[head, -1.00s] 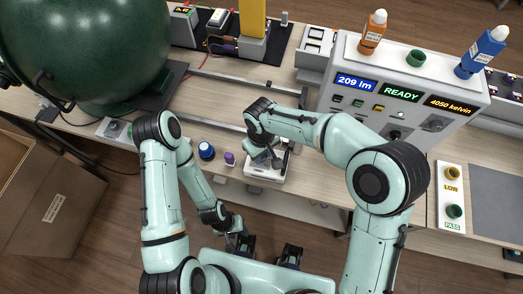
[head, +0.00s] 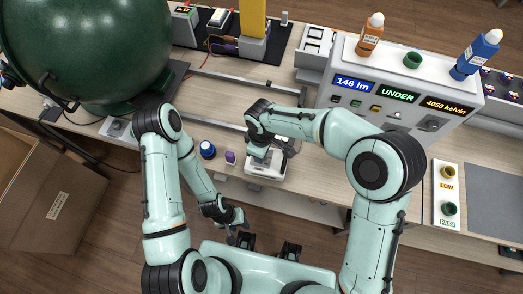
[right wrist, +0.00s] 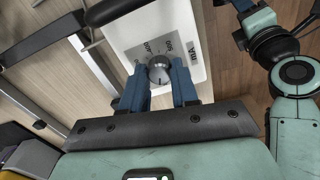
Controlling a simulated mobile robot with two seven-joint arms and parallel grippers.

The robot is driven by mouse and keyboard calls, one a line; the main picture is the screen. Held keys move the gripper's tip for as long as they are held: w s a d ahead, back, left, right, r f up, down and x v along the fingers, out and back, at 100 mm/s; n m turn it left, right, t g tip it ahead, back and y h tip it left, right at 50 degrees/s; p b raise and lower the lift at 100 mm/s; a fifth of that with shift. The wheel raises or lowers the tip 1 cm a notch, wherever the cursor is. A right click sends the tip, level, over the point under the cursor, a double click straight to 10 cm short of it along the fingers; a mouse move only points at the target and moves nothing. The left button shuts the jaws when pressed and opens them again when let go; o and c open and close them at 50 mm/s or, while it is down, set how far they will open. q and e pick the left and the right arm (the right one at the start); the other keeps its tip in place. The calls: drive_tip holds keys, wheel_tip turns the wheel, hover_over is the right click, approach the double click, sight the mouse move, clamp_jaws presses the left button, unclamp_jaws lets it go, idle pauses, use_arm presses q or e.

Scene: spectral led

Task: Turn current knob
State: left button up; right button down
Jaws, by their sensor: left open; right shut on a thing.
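The current knob (right wrist: 160,70) is a round grey dial on a small white box (right wrist: 195,50), with markings around it and "mA" lettering beside it. My right gripper (right wrist: 161,85) has its blue fingers on either side of the knob and is shut on it. In the head view the white box (head: 266,176) stands near the bench's front edge, and my right gripper (head: 262,152) covers its knob. My left gripper (head: 238,232) is open and empty, low in front of the bench. The display panel (head: 398,92) reads "146 lm", "UNDER" and "4050 kelvin".
A blue knob-like cap (head: 207,149) and a small purple piece (head: 230,157) stand left of the box. A big green sphere (head: 85,50) fills the back left. A cardboard box (head: 60,195) stands on the floor at left. A LOW/PASS tray (head: 446,195) lies at right.

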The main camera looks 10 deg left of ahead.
drive_tip(key=c, duration=0.8)
unclamp_jaws()
drive_tip(key=shift+c, duration=0.2)
wheel_tip(320, 180, up, 13)
drive_tip(key=p, duration=0.1)
drive_tip(key=shift+r, duration=0.2)
